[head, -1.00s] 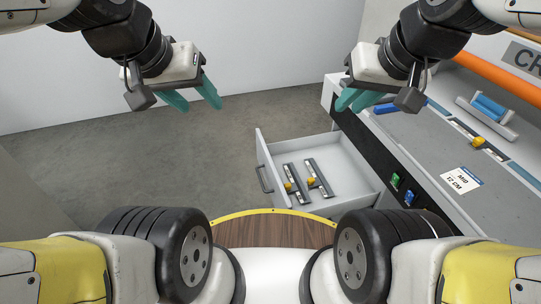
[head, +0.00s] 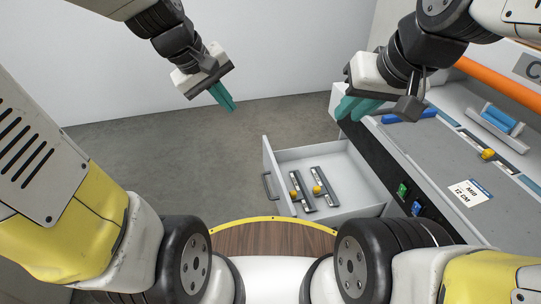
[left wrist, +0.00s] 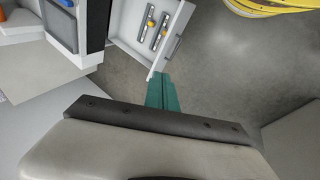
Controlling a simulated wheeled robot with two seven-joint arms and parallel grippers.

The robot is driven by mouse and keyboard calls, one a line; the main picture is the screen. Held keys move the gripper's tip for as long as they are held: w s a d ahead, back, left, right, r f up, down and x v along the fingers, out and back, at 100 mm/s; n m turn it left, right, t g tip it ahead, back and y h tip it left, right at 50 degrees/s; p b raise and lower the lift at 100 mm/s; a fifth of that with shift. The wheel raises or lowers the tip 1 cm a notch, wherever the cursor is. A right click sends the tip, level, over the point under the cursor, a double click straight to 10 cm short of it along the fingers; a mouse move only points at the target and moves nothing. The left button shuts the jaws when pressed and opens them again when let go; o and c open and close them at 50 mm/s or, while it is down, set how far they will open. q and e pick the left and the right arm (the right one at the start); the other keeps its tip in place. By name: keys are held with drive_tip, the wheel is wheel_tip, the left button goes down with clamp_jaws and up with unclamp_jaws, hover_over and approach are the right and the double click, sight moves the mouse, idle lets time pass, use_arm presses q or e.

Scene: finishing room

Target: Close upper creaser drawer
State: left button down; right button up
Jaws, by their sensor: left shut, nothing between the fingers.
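The creaser drawer (head: 274,174) is a light grey box pulled out from the machine's dark front, with a dark handle (head: 268,187) on its outer face. It holds two metal bars with yellow knobs (head: 312,188). My left gripper (head: 226,98) has teal fingers pressed together, empty, left of and apart from the drawer front. In the left wrist view its shut fingers (left wrist: 165,92) point toward the drawer's front panel, which shows beyond them. My right gripper (head: 358,107) hangs near the machine's far corner, its teal fingers apparently apart with nothing seen between them.
The creaser (head: 430,150) stands at the right, with a grey top, a paper label (head: 471,193), a blue handle (head: 408,117), green and blue switches and an orange roller (head: 503,87). A round wooden top (head: 270,238) with yellow edge is in front. Floor left of the drawer is clear.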

use_arm(q)
drive_tip(key=w+d+f+n+g, duration=0.2)
drive_tip(key=w+f+n, duration=0.5)
drive_tip(key=w+f, duration=0.4)
drive_tip(key=n+g, duration=0.1)
drive_tip(key=n, duration=0.7)
hover_over(267, 188)
wheel_tip(267, 188, down, 29)
drive_tip(key=shift+f, duration=0.2)
drive_tip(key=shift+w+d, duration=0.2)
drive_tip(key=shift+d, duration=0.35)
